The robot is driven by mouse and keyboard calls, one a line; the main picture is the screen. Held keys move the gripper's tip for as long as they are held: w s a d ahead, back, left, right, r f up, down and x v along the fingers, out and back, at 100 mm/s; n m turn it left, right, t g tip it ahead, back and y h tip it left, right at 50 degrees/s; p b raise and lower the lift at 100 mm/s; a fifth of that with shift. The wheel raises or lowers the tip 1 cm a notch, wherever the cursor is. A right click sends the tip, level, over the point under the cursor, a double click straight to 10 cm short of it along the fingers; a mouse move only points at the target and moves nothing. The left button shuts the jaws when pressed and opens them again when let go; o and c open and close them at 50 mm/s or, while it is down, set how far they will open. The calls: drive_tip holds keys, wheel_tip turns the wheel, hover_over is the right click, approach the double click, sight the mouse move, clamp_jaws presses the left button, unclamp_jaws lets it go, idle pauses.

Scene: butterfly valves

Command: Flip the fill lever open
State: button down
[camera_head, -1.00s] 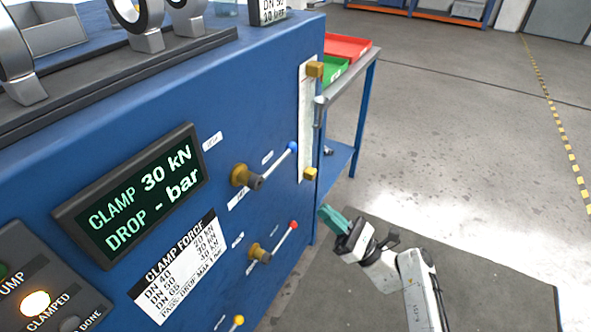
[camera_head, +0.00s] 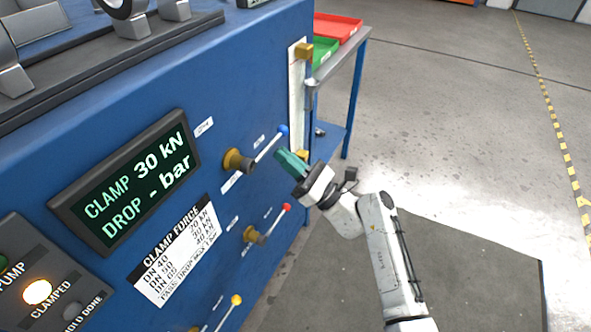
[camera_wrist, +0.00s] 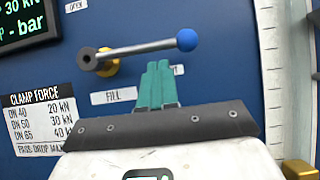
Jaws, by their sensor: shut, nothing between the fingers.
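The fill lever (camera_wrist: 140,51) is a metal rod with a blue ball knob (camera_wrist: 187,40), on a brass valve on the blue panel. In the wrist view it points right, tilted slightly up, above the label "FILL" (camera_wrist: 113,96). In the head view the fill lever (camera_head: 268,146) slants up to the right from its valve (camera_head: 238,162). My gripper (camera_head: 282,156) has teal fingers and is shut and empty. In the wrist view the fingers (camera_wrist: 158,68) are just below the lever, near the knob. I cannot tell whether they touch it.
Below is a red-knobbed lever (camera_head: 270,220), then a yellow-knobbed one (camera_head: 229,312). A display (camera_head: 130,180) reads clamp 30 kN, drop "-" bar. The "CLAMPED" lamp (camera_head: 38,292) glows. A white vertical strip with brass blocks (camera_head: 298,100) edges the panel. Open floor lies right.

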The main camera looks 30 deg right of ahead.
drive_tip(key=shift+r, duration=0.55)
drive_tip(key=shift+w, duration=0.1)
drive_tip(key=shift+r+n+y, duration=0.3)
drive_tip(key=shift+n, duration=0.4)
